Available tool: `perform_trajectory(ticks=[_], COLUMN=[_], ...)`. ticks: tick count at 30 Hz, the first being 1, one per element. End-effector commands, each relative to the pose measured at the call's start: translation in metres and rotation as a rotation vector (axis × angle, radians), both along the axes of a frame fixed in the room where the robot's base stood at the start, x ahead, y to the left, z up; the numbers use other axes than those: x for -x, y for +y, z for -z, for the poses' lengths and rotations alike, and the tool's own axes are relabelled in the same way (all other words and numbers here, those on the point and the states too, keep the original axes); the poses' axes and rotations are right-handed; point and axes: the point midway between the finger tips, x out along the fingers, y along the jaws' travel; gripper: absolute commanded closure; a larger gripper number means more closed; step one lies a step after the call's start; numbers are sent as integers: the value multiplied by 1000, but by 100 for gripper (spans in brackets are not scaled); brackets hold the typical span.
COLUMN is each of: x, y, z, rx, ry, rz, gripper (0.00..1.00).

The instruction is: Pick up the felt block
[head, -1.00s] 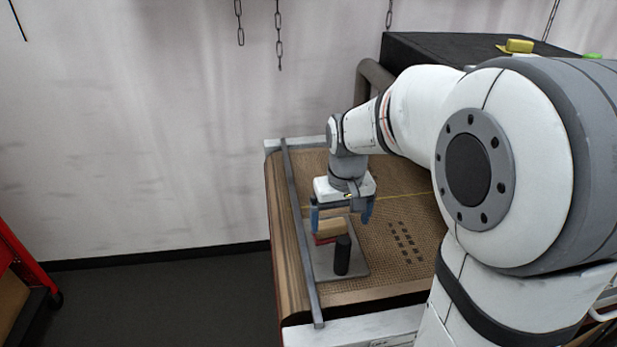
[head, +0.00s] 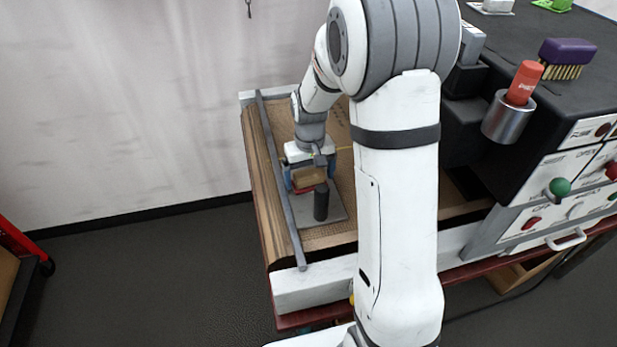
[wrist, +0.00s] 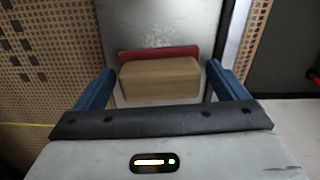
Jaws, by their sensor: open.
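The felt block (head: 309,178) appears to be the tan block with a red layer, sitting on a grey metal plate (head: 337,212) on the perforated belt. In the wrist view the tan block (wrist: 160,80) lies between my two blue fingers, with the red strip along its far side. My gripper (wrist: 159,70) is open, with a visible gap between each finger and the block. In the head view my gripper (head: 310,172) is low over the plate, with its fingers around the block. The block's underside is hidden.
A black upright cylinder (head: 321,202) stands on the plate just in front of the block. A grey rail (head: 283,190) runs along the belt's left side. The black machine at right carries a purple brush (head: 567,52) and a red can in a metal cup (head: 503,118).

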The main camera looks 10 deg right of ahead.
Motion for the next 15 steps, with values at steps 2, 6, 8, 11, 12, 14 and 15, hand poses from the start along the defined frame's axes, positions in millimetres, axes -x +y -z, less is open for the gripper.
perform_trajectory(ticks=[2,6,8,11,12,14,15], x=[0,0,0,0,0,0,0], y=[0,0,0,-1,-1,-1,-1], z=[6,8,8,8,8,8,8], rx=[0,0,0,0,0,0,0], ry=[2,-1,-1,-1,-1,-1,-1], rz=[0,1,1,1,1,1,1], gripper=[7,7,7,11,15,20,23])
